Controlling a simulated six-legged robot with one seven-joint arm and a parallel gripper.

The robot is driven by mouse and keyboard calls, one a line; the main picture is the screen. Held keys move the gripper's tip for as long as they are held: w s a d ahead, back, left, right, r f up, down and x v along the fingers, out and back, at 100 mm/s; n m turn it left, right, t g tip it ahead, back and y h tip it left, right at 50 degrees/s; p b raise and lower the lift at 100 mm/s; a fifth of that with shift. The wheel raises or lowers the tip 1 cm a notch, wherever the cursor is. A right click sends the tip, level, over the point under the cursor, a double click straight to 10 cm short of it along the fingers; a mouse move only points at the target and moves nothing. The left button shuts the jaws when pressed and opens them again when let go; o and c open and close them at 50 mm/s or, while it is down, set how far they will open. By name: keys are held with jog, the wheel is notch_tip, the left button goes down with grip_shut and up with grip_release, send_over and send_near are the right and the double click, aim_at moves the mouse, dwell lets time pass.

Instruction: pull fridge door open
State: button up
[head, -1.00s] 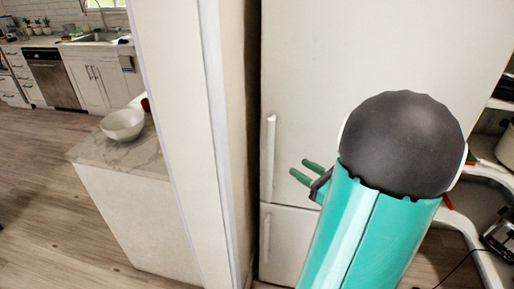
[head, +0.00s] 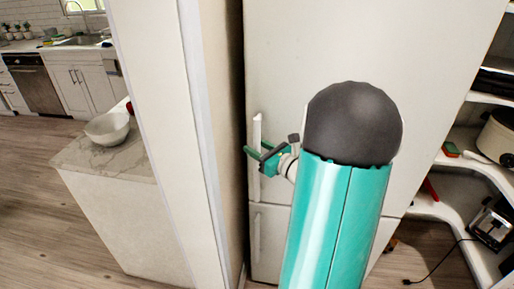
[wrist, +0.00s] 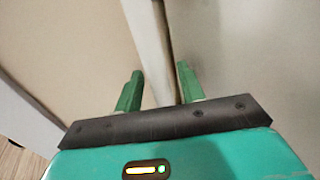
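The fridge is tall and off-white, with an upper door (head: 330,60) and a lower door (head: 272,225) in the head view. A white vertical handle (head: 257,128) is at the left side of the upper door. My gripper (head: 256,151) is at the middle of this handle. In the wrist view my gripper (wrist: 158,82) is open, its green fingers on either side of a pale strip that looks like the handle (wrist: 152,50). Gaps show between strip and fingers. My arm hides part of both doors. The upper door looks closed.
A white wall end (head: 160,110) stands close left of the fridge. Left of it is a marble-topped counter (head: 95,155) with a white bowl (head: 108,129). Curved white shelves (head: 440,208) with a pot and toaster are at the right. Wood floor (head: 35,190) lies open at the left.

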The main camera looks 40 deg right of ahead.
jog(key=shift+w, duration=0.1)
grip_shut()
jog(key=shift+a, duration=0.15)
